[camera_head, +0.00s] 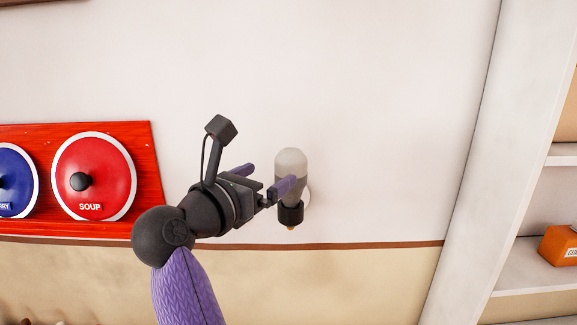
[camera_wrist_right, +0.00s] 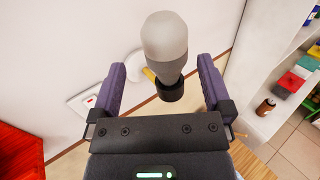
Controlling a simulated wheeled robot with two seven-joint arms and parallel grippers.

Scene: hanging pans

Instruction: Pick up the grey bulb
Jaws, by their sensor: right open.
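The grey bulb (camera_head: 291,162) stands upright near the white wall in the head view, with a black collar (camera_head: 290,214) at its lower end. My right gripper (camera_head: 277,172) is open beside it, and one purple finger overlaps the bulb in this view. In the right wrist view the bulb (camera_wrist_right: 165,40) is ahead of my right gripper (camera_wrist_right: 162,65). Its black collar shows between the two spread fingers, with gaps on both sides. I cannot tell whether a finger touches it. My left gripper is not in view.
A red board (camera_head: 145,180) with a red SOUP lid (camera_head: 110,175) and a blue lid (camera_head: 15,180) is on the wall at left. A white shelf unit (camera_head: 470,180) stands at right. A white wall plate (camera_wrist_right: 88,100) is behind the gripper. The wall above is clear.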

